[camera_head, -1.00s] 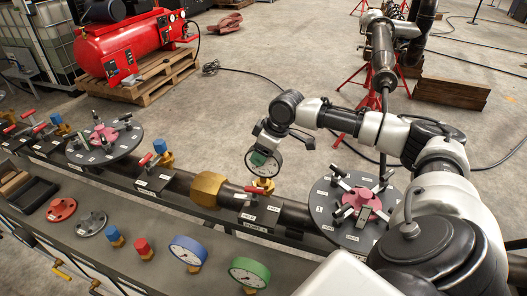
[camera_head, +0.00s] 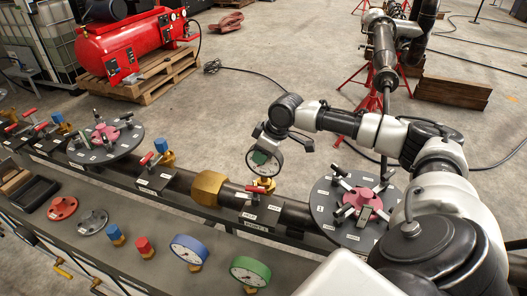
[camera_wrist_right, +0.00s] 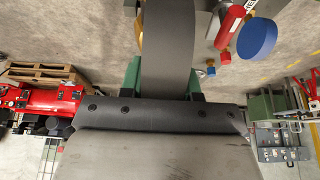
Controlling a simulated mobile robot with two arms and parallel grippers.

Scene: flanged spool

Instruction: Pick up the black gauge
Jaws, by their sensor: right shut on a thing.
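The black gauge (camera_head: 266,164), with a black rim and a white dial, stands upright over the pipe at the middle of the head view. My right gripper (camera_head: 262,152) reaches it from above and is shut on it. In the right wrist view the gauge shows as a dark grey band (camera_wrist_right: 168,45) between the green finger pads, with the gripper (camera_wrist_right: 164,78) closed around it. A brass fitting (camera_head: 265,184) is directly below the gauge; I cannot tell whether they are joined. My left gripper is not in view.
A red-handled valve (camera_head: 252,189) is close beside the fitting. A round flange with a red hub (camera_head: 357,204) is to the right. A blue gauge (camera_head: 189,250) and a green gauge (camera_head: 250,271) lie on the front bench. Open floor lies behind the pipe.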

